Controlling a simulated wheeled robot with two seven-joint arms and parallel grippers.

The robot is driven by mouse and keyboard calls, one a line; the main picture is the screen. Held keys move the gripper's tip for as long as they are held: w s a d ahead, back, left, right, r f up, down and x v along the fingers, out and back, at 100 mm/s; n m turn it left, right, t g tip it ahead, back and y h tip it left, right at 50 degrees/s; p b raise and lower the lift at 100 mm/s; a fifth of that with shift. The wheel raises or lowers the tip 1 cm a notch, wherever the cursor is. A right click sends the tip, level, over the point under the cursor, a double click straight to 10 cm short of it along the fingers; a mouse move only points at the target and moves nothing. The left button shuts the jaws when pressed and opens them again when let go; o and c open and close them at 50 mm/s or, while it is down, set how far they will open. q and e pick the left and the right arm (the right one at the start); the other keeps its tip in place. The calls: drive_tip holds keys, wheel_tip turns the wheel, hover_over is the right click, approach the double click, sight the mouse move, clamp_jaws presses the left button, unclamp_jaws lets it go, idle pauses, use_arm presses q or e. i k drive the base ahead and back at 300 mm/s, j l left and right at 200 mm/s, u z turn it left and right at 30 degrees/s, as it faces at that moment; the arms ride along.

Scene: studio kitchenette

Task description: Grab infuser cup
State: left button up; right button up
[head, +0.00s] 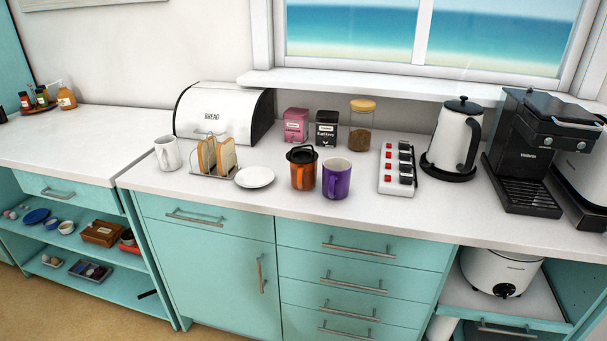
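An orange cup with a dark lid or insert on top (303,170) stands upright on the white counter; it looks like the infuser cup. A purple mug (337,180) stands close to its right, handle toward the front. A white saucer (255,177) lies just to its left. Neither of my grippers shows in the head view. Nothing is seen holding the orange cup.
A toast rack with bread (217,157), a white mug (167,154) and a bread bin (222,112) stand left. Tins (296,125) and a jar (361,127) stand behind. A power strip (397,168), kettle (454,140) and coffee machine (533,150) stand right. The counter's front strip (380,214) is clear.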

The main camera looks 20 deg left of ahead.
sight(291, 156)
drive_tip(key=i+l, duration=0.15)
drive_tip(key=i, duration=0.25)
drive_tip(key=i+l, duration=0.15)
drive_tip(key=i, duration=0.25)
drive_tip(key=i+l, duration=0.1)
drive_tip(key=i, duration=0.25)
drive_tip(key=u, duration=1.2)
